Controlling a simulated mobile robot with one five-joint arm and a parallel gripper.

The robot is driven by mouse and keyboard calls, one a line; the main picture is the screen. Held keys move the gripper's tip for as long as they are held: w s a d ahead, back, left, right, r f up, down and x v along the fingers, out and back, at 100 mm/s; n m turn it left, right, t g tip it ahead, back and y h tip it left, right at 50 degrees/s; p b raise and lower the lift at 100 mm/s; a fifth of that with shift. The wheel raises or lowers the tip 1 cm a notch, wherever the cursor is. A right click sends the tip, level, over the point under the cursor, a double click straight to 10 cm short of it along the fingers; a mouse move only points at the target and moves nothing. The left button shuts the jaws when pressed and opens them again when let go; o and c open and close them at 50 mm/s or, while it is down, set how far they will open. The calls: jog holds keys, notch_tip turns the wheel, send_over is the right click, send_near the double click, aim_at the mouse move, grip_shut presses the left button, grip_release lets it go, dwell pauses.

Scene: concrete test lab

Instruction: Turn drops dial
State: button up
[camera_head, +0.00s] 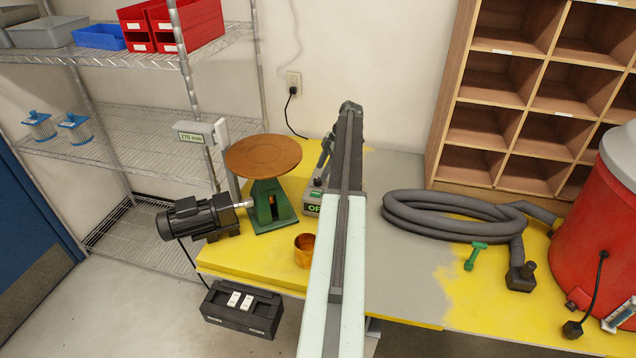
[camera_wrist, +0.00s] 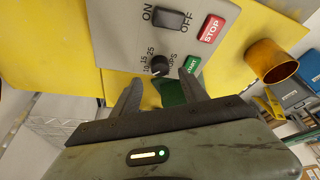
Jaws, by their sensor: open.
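The drops dial (camera_wrist: 159,66) is a small black knob on a grey control panel (camera_wrist: 120,38) in the wrist view, with the numbers 10, 15 and 25 beside it. My gripper (camera_wrist: 159,77) is open, with one finger on each side of the dial and the tips near its level. I cannot tell whether a finger touches it. In the head view my arm hides the dial.
A copper-coloured cup (camera_head: 304,250) stands near the table's front edge. A green stand (camera_head: 271,208) with a round brown top and a black motor (camera_head: 198,217) are left of my arm. A coiled grey hose (camera_head: 450,215) lies to the right, near a red tank (camera_head: 605,220).

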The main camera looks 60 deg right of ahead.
aim_at(318, 180)
jog(key=b+x, duration=0.3)
jog(key=x, duration=0.1)
jog(key=shift+a+f, duration=0.1)
jog(key=shift+f, duration=0.3)
jog(key=shift+r, duration=0.1)
jog(key=shift+s, duration=0.1)
grip_shut()
jog(key=shift+a, duration=0.15)
